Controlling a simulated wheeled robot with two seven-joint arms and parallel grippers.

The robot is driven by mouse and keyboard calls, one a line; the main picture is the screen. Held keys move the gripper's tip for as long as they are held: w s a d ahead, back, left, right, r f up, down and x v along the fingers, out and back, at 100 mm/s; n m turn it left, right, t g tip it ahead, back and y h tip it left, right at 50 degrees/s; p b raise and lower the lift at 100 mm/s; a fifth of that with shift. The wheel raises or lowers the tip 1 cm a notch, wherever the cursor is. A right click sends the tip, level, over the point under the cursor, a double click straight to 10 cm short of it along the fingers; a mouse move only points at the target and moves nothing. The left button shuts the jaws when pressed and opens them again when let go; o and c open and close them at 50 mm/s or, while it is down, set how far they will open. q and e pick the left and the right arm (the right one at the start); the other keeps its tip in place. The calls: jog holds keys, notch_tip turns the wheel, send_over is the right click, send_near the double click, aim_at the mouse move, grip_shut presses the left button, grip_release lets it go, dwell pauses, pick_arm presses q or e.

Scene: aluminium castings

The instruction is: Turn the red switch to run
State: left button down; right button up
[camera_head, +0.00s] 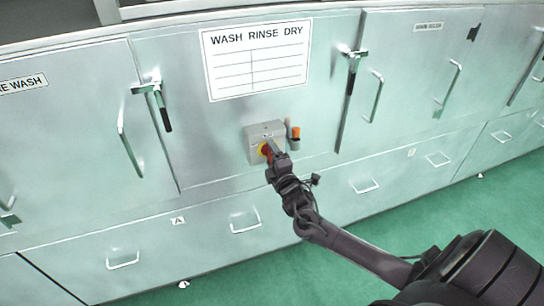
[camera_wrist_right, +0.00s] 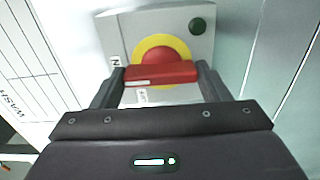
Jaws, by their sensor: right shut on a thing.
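The red switch (camera_wrist_right: 160,72) is a red bar handle on a yellow round plate, on the front of a grey box (camera_head: 258,133). In the head view the switch (camera_head: 265,150) shows beside my right gripper (camera_head: 269,153). My right gripper also shows in the right wrist view (camera_wrist_right: 160,78), with one finger at each end of the red bar, shut on it. The bar lies nearly level in that view. Small labels beside the yellow plate are only partly readable. My left gripper is not in view.
The box sits on a metal cabinet front below a WASH RINSE DRY chart (camera_head: 256,58). An orange-topped item (camera_head: 295,133) is mounted just right of the box. A dark green button (camera_wrist_right: 197,25) is on the box. Door handles (camera_head: 130,152) stick out nearby. The green floor is clear.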

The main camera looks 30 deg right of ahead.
jog(key=o, duration=1)
jog(key=b+v, duration=0.1)
jog(key=v, duration=0.6)
jog(key=shift+s+b, duration=0.3)
jog(key=shift+s, duration=0.1)
